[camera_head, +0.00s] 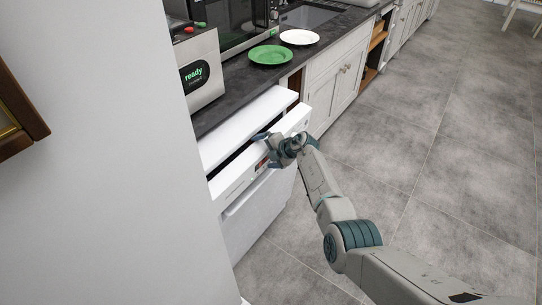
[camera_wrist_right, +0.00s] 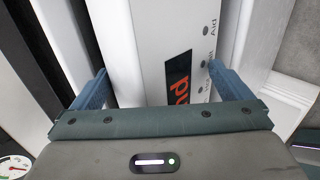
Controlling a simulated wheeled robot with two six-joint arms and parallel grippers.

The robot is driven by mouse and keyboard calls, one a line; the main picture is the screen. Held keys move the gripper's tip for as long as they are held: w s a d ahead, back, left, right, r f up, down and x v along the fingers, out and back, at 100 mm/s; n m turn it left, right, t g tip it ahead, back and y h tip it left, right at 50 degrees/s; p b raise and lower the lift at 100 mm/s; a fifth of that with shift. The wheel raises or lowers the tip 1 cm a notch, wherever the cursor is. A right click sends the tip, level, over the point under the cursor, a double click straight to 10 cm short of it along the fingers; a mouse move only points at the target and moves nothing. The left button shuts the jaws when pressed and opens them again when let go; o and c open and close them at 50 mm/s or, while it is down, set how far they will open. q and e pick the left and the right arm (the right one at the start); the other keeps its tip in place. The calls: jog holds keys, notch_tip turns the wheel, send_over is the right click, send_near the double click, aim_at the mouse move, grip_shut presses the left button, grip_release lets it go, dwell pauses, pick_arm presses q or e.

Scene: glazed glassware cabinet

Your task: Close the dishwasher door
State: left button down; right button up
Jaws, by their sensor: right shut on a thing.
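The white dishwasher door (camera_head: 268,208) stands slightly open in the head view, tilted out at the top. A dark gap shows between its top edge and the white dishwasher body (camera_head: 245,127) under the counter. My right gripper (camera_head: 267,144) is at the door's top edge and is shut on it. In the right wrist view, the door's control panel (camera_wrist_right: 138,40) with a dark display and orange-red characters lies between the two blue-grey fingers (camera_wrist_right: 160,80). My left gripper is not in view.
The dark countertop (camera_head: 235,82) holds a green plate (camera_head: 270,54), a white plate (camera_head: 299,37) and a metal appliance reading "ready" (camera_head: 196,72). White cabinets (camera_head: 325,88) continue to the right. A pale wall panel (camera_head: 100,170) fills the left. The grey tiled floor (camera_head: 450,150) is clear.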

jog(key=shift+s+a+f, duration=0.1)
jog(key=shift+s+f, duration=0.2)
jog(key=shift+f, duration=0.25)
jog(key=o, duration=0.6)
jog(key=shift+c, duration=0.3)
jog(key=shift+s+d+r+p, duration=0.2)
jog(key=shift+d+r+p, duration=0.15)
jog(key=shift+d+r, duration=0.1)
jog(key=shift+c, duration=0.3)
jog(key=v, duration=0.9)
jog(key=shift+d+r+p, duration=0.1)
jog(key=shift+r+p, duration=0.2)
jog(key=shift+r, duration=0.3)
jog(key=shift+c, duration=0.3)
